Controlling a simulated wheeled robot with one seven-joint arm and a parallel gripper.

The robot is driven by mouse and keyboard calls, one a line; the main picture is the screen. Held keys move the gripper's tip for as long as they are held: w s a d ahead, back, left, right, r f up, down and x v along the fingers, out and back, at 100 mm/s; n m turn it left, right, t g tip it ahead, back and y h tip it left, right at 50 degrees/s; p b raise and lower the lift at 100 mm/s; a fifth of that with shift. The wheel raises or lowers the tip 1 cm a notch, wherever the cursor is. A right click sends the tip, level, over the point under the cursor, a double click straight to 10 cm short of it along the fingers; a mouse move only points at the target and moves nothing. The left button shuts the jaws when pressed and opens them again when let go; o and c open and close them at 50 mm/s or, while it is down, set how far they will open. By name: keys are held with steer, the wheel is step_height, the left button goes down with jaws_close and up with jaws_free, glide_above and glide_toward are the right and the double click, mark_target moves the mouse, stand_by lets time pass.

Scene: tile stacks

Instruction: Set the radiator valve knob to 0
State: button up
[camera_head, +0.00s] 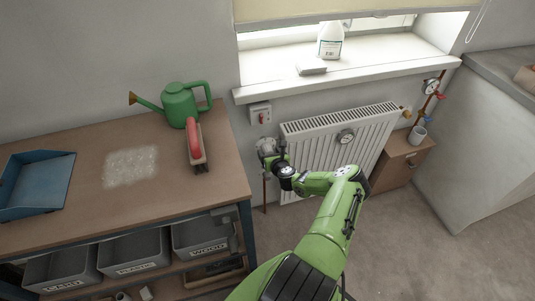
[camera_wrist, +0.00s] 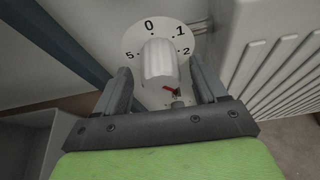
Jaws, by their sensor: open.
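The white radiator valve knob (camera_wrist: 159,60) stands in front of a round pale dial (camera_wrist: 132,42) in the wrist view. The digits 5, 0, 1 and 2 show, with 0 at the top. A red mark (camera_wrist: 169,88) shows on the knob's lower side, away from the 0. My gripper (camera_wrist: 163,78) is open, with one finger on each side of the knob. I cannot tell whether either finger touches it. The lower dial is hidden. In the head view my gripper (camera_head: 272,157) is at the valve, left of the white radiator (camera_head: 335,140).
A wooden workbench (camera_head: 80,205) is at left with a green watering can (camera_head: 180,104), a red-handled brush (camera_head: 195,145) and a blue dustpan (camera_head: 35,185). A socket (camera_head: 260,115) is above the valve. A small cabinet (camera_head: 400,163) stands right of the radiator.

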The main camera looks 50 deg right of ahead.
steer(key=x, duration=0.2)
steer(key=shift+w+d+f+b, duration=0.2)
steer(key=shift+w+b, duration=0.1)
steer(key=shift+b, duration=0.05)
steer(key=c, duration=1)
steer(key=shift+o, duration=0.2)
